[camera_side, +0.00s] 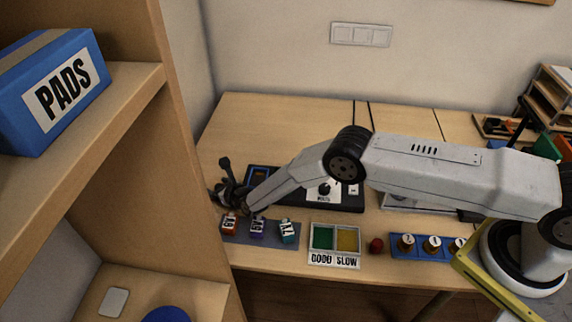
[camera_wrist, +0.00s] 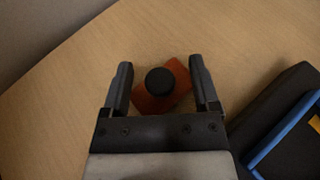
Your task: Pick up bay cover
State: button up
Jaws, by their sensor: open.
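The bay cover, an orange-red plate (camera_wrist: 178,92) with a round black knob (camera_wrist: 160,80) on top, lies turned at an angle on the wooden table in the wrist view. My gripper (camera_wrist: 161,66) is open, with one finger on each side of the cover and the knob between them. I cannot tell how high the fingers are above the table. In the side view my gripper (camera_side: 226,182) is over the left part of the table, and I cannot make out the cover there.
A black device with a blue-rimmed bay (camera_side: 262,172) stands just right of my gripper. A wooden shelf (camera_side: 185,170) rises at left.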

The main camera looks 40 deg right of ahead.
aim_at(219, 185)
grip_shut()
jog(key=shift+r, duration=0.2)
dwell(0.4)
jog(key=shift+r, duration=4.8)
jog(key=shift+r, duration=0.15)
